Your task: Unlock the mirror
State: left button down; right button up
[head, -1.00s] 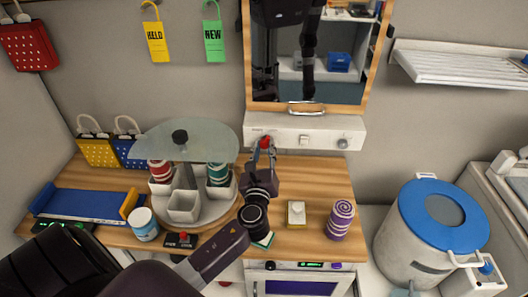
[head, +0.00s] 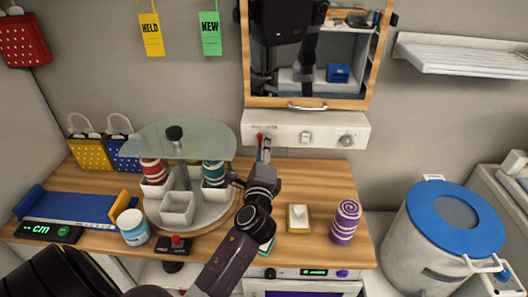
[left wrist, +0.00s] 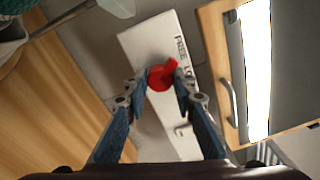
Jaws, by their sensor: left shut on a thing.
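The mirror (head: 312,58) has a wooden frame and hangs upright on the wall, with a metal handle (head: 307,107) on its bottom edge. A white panel (head: 325,130) sits under it; a red knob (head: 260,138) is at its left end. My left gripper (head: 264,150) is shut on this knob. In the left wrist view the red knob (left wrist: 161,75) lies between the fingertips (left wrist: 160,85), beside lettering that reads "FREE" and a partly hidden second word. The fingers hide part of the knob in the head view. My right gripper is not in view.
Below is a wooden counter (head: 290,180) with a glass-topped carousel (head: 190,222), a yellow-and-white block (head: 298,218) and a purple spiral cylinder (head: 345,222). A blue-lidded drum (head: 455,218) stands right. The air in front of the mirror's right half is clear.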

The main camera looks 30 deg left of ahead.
pick_arm(q)
jog(key=shift+r+n+b, duration=0.35)
jog(key=shift+n+b, duration=0.2)
jog(key=shift+n, duration=0.75)
jog(key=c, duration=2.7)
grip_release()
jog(key=shift+c, duration=0.2)
